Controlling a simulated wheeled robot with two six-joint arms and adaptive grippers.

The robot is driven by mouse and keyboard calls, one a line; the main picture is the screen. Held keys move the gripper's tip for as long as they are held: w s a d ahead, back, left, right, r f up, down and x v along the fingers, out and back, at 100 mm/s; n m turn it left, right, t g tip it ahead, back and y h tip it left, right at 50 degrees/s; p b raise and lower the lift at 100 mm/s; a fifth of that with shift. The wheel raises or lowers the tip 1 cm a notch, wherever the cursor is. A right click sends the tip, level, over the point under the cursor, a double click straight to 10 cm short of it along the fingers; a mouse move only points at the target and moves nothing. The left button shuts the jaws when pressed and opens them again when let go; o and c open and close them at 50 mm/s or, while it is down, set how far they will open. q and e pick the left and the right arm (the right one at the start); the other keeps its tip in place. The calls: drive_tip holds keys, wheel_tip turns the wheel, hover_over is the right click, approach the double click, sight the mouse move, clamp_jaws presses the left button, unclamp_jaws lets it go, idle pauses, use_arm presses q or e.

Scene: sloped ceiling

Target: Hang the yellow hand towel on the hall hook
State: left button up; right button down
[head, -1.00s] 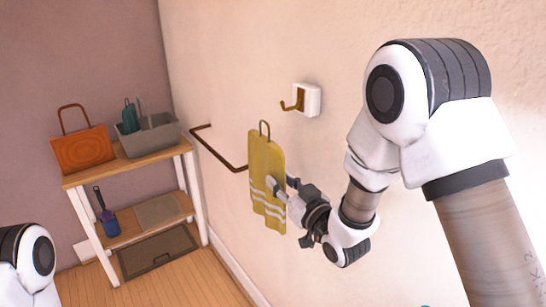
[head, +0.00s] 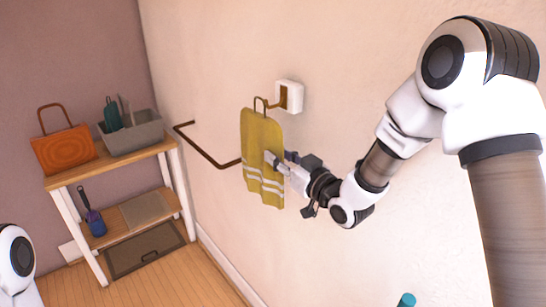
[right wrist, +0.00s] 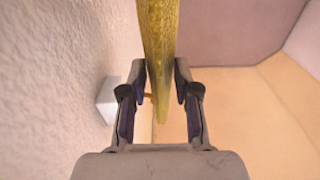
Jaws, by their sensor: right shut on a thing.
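The yellow hand towel (head: 262,135) with pale stripes hangs upright from my right gripper (head: 279,159), which is shut on its right edge. A thin brown loop (head: 256,101) stands on top of the towel. The hall hook (head: 283,97) is brown on a white wall plate. In the head view the loop overlaps the hook's tip; I cannot tell whether it is around it or only in front. In the right wrist view the towel (right wrist: 158,45) is edge-on between the fingers, and the plate (right wrist: 107,98) is left of it. My left gripper is out of view.
A brown wall rail (head: 208,155) runs just left of the towel. At the left a wooden shelf (head: 75,175) holds an orange bag (head: 64,150) and a grey bin (head: 135,137). A teal thing (head: 406,299) shows at the bottom edge. Floor beside the shelf is clear.

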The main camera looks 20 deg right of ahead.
drive_tip(key=d, duration=0.1)
drive_tip(key=w+d+f, duration=0.1)
drive_tip(key=d+f+b, duration=0.1)
drive_tip(key=shift+w+d, duration=0.15)
drive_tip(key=shift+d, duration=0.2)
idle(0.6)
drive_tip(key=c, duration=0.8)
unclamp_jaws()
drive_tip(key=shift+o, duration=0.2)
